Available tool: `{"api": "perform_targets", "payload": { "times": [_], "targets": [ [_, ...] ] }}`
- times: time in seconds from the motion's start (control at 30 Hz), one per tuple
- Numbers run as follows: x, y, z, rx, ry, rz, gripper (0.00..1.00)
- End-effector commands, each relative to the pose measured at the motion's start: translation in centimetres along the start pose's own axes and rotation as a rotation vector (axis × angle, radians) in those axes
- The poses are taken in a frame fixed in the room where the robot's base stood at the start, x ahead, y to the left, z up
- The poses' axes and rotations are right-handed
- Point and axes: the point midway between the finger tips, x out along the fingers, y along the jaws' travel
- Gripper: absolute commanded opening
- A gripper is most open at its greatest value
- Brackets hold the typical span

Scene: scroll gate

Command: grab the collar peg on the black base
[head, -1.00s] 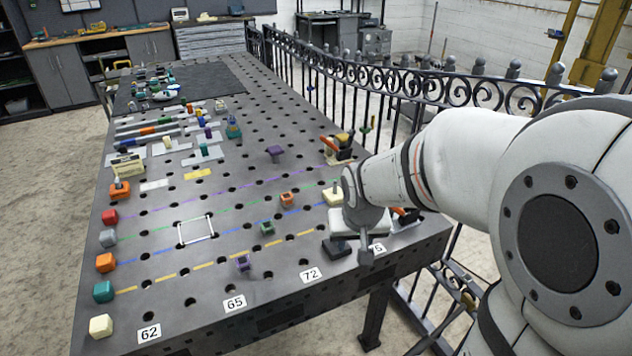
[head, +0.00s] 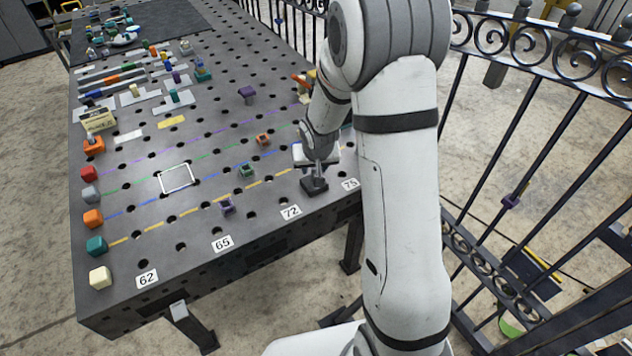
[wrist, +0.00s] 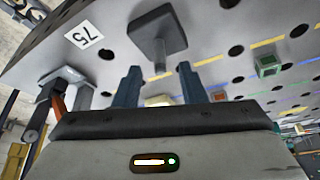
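The collar peg is a grey post (wrist: 153,52) standing on a square black base (wrist: 170,22); in the wrist view it appears upside down, near the top centre. In the head view the black base (head: 314,188) sits near the table's front edge, left of the "75" label. My gripper (wrist: 160,72) is open, its two blue-grey fingers apart. The post's free end shows between and slightly beyond the fingertips, with no visible contact. In the head view my gripper (head: 318,165) is over the base, and its body hides part of the peg.
The wrist view shows a grey plate (wrist: 80,78) with an orange part at left and a green socket block (wrist: 268,65) at right. In the head view, a purple block (head: 227,207) and an orange block (head: 263,139) stand left of my arm. A black railing (head: 520,110) runs at right.

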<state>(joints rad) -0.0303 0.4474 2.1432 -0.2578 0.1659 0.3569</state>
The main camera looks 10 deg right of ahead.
Motion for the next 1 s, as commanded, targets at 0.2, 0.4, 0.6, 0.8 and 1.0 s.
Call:
{"api": "perform_targets", "payload": {
  "times": [0.2,0.4,0.6,0.8,1.0],
  "targets": [
    [2.8,0.0,-0.3,-0.001,-0.001,0.0,0.37],
    [3.4,-0.1,-0.3,-0.001,0.001,0.0,0.37],
    [3.3,-0.1,-0.3,-0.001,0.0,0.0,0.32],
    [3.3,-0.1,-0.3,-0.001,0.0,0.0,0.15],
    [3.3,-0.1,-0.3,-0.002,0.0,-0.001,0.0]
  ]
}}
